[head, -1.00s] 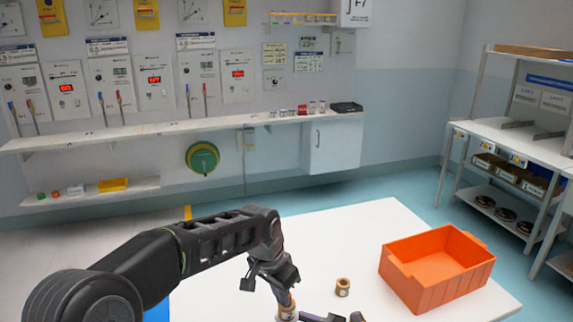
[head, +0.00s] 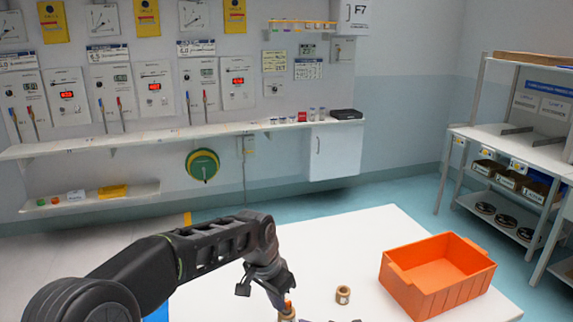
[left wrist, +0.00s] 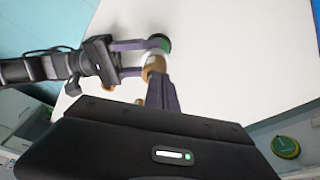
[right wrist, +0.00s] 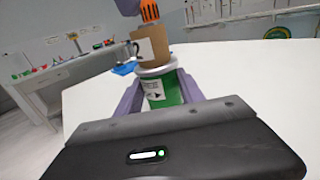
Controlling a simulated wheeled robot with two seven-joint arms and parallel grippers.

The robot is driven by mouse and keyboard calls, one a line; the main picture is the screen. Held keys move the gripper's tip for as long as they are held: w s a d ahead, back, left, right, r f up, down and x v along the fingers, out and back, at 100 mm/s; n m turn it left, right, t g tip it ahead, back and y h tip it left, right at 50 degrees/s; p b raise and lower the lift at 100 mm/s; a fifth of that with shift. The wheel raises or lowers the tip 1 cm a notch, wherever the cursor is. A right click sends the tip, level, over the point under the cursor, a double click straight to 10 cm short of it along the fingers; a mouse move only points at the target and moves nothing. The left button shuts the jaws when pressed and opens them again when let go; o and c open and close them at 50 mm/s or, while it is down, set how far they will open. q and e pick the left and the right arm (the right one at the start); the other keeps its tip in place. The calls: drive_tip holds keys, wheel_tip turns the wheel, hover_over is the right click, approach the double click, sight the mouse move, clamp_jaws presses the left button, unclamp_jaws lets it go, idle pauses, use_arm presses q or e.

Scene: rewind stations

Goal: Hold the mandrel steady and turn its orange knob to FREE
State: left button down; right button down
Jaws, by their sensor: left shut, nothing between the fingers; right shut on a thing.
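The mandrel has a green lower body (right wrist: 163,92) with a white label and stands upright in the right wrist view. My right gripper (right wrist: 158,82) is shut around this lower body. A brown core (right wrist: 152,45) with a pale label sits above it, and the orange knob (right wrist: 149,12) is on top, cut by the frame edge. In the head view the knob (head: 288,307) shows low in the frame, with my left gripper (head: 283,298) close beside it. My left gripper is shut and holds nothing. The knob's setting is not readable.
A loose brown core (head: 343,295) and an orange bin (head: 440,300) stand on the white table (head: 375,235). Clear table lies between them. A wall shelf (head: 230,128) runs behind, and a shelf rack (head: 500,140) stands at the right.

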use_arm(q)
drive_tip(key=shift+w, duration=0.1)
drive_tip(key=shift+a, duration=0.15)
idle(0.4)
drive_tip(key=shift+s+a, duration=0.2)
drive_tip(key=shift+a, duration=0.05)
drive_tip(key=shift+w+d+v, duration=0.15)
drive_tip(key=shift+v, duration=0.8)
drive_tip(key=shift+w+d+v, duration=0.15)
drive_tip(key=shift+w+v, duration=0.05)
drive_tip(key=shift+v, duration=0.8)
drive_tip(key=shift+w+d+v, duration=0.15)
drive_tip(key=shift+v, duration=0.8)
drive_tip(key=shift+r, duration=0.2)
drive_tip(key=shift+s+d+r, duration=0.5)
drive_tip(key=shift+s+d, duration=0.2)
drive_tip(key=shift+s, duration=0.15)
